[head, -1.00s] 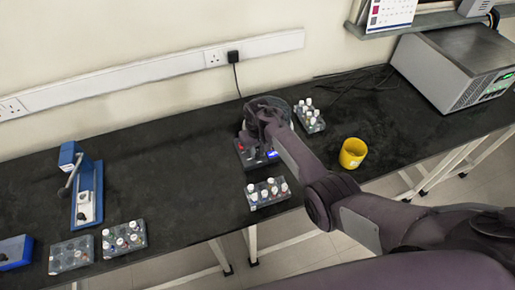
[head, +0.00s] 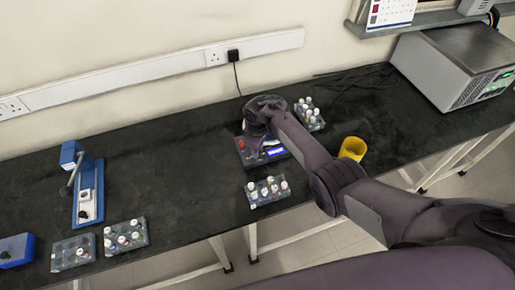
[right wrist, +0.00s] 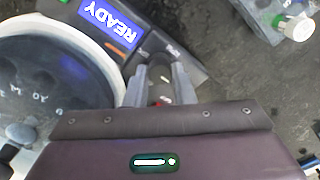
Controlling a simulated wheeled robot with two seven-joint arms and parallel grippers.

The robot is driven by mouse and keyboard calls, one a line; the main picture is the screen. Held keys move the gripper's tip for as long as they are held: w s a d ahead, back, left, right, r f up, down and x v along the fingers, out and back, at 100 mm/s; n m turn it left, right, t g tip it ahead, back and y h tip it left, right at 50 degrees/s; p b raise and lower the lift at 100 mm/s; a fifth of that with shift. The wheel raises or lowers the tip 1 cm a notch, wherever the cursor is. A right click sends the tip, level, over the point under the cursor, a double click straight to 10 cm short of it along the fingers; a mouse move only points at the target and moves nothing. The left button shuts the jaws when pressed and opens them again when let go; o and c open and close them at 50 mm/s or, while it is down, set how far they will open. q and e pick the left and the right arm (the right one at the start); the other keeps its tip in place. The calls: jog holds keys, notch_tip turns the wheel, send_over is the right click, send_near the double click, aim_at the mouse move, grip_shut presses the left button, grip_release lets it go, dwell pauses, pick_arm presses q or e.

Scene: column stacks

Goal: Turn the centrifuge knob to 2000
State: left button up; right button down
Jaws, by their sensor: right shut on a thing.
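The centrifuge (head: 246,163) is a small dark unit on the black bench in the head view, with a red button and a lit blue display on its front panel. My right gripper (right wrist: 157,88) reaches over it; its fingertips are hidden behind my wrist in the head view. In the right wrist view the display (right wrist: 110,22) reads READY, upside down. The dark knob (right wrist: 158,68) on the panel sits between my two finger tips, which are shut on it. The pale round bowl with the numbered rotor (right wrist: 45,85) is beside it. My left gripper is out of view.
A vial rack (head: 267,191) stands in front of the centrifuge and another (head: 308,114) behind it to the right. A yellow cup (head: 352,149) stands right, beside my arm. A blue stand (head: 87,180) and more racks are at left. The bench between is clear.

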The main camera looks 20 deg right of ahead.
jog(key=shift+r, duration=0.1)
dwell(0.3)
jog(key=c, duration=1.2)
grip_release()
jog(key=shift+c, duration=0.2)
notch_tip(320, 180, up, 8)
jog(key=shift+f+p, duration=0.15)
jog(key=shift+p, duration=0.15)
